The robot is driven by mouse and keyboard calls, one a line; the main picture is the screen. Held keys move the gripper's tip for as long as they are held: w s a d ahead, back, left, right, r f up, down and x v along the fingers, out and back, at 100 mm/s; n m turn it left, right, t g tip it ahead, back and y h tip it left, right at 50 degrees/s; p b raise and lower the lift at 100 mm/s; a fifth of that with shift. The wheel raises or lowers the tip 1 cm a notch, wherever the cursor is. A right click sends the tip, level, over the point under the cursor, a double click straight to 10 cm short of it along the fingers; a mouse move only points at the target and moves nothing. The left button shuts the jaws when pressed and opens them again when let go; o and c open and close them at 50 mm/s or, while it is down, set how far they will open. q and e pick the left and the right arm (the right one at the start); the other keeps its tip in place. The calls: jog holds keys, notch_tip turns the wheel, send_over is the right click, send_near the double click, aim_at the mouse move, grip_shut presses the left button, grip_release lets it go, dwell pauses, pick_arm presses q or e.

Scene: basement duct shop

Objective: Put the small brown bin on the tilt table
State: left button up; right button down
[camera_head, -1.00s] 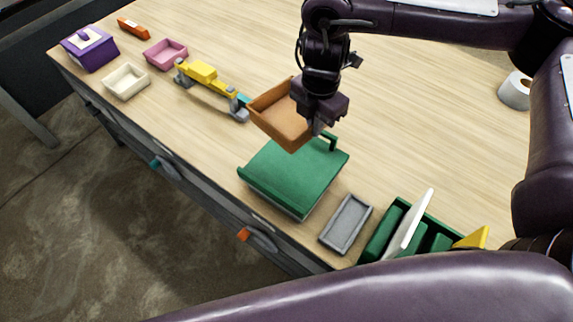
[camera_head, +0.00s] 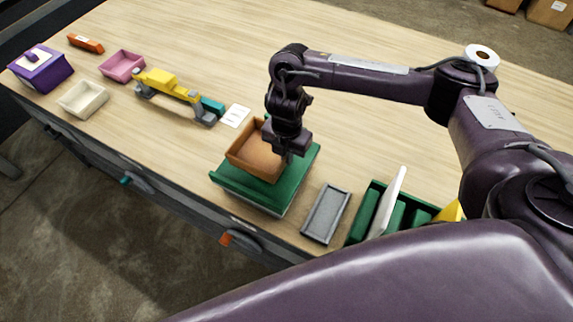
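The small brown bin (camera_head: 247,159) is an open, shallow orange-brown tray, roughly level, over the upper part of the green tilt table (camera_head: 255,197). It looks set down on the green surface, but I cannot tell whether it bears fully on it. The tilt table's front lip and right side show past the bin. My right gripper (camera_head: 291,157) is at the bin's right wall and looks shut on it; the fingertips are partly hidden. My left gripper is not in view.
A grey tray (camera_head: 326,214) and a green divided box (camera_head: 358,228) stand right of the tilt table. A white card (camera_head: 235,116) and a yellow-and-grey tool (camera_head: 172,90) lie to the left. Beyond are pink (camera_head: 122,66) and cream (camera_head: 83,99) bins. The bench's far middle is clear.

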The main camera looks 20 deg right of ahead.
jog(key=shift+f+b, duration=0.6)
jog(key=shift+f, duration=1.6)
jog(key=shift+f, duration=0.15)
jog(key=c, duration=1.6)
grip_release()
jog(key=shift+c, duration=0.2)
jog(key=shift+r, duration=0.45)
notch_tip(320, 180, up, 10)
jog(key=shift+f+p, duration=0.1)
jog(key=shift+p, duration=1.05)
jog(key=shift+r, duration=0.85)
